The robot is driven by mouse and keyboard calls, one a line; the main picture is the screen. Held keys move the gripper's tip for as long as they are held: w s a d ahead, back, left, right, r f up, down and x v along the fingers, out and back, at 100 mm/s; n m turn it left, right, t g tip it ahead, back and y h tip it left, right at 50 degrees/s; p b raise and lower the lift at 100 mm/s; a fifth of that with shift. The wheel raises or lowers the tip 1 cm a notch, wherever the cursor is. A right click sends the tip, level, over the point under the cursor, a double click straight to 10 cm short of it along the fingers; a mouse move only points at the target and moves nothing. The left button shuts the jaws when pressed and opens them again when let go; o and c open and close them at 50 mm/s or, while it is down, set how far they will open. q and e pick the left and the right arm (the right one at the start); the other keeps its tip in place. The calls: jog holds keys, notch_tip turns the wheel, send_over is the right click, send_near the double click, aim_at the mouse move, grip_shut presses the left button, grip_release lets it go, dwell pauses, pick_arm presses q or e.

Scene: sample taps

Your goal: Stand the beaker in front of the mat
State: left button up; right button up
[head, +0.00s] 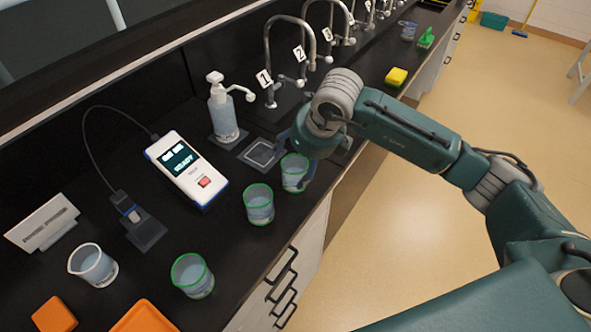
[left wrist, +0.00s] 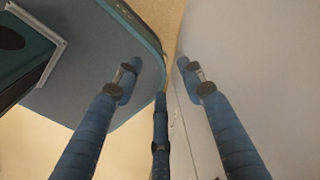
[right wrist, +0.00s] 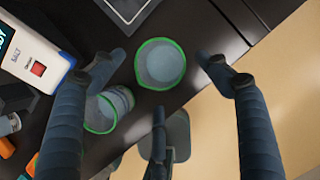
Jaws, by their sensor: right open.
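A green-rimmed beaker (head: 294,173) with pale liquid stands upright on the black counter, between the mat and the front edge. The mat (head: 260,154), a dark square with a white outline, lies before tap 1; its corner shows in the right wrist view (right wrist: 127,8). My right gripper (head: 299,160) is open, its fingers on either side of this beaker. In the right wrist view the beaker (right wrist: 160,64) lies between the fingertips with gaps at both sides. My left gripper (left wrist: 158,66) is open and empty, away from the counter, and outside the head view.
Green-rimmed beakers (head: 258,204) (head: 192,276) and a white-rimmed beaker (head: 93,265) stand to the left. A meter (head: 186,169), a probe stand (head: 139,220) and a pump bottle (head: 222,112) are nearby. Taps line the back. The counter's front edge is close to the gripper.

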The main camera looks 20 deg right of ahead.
jog(key=b+v, duration=0.2)
jog(key=v, duration=0.6)
jog(key=shift+a, duration=0.1)
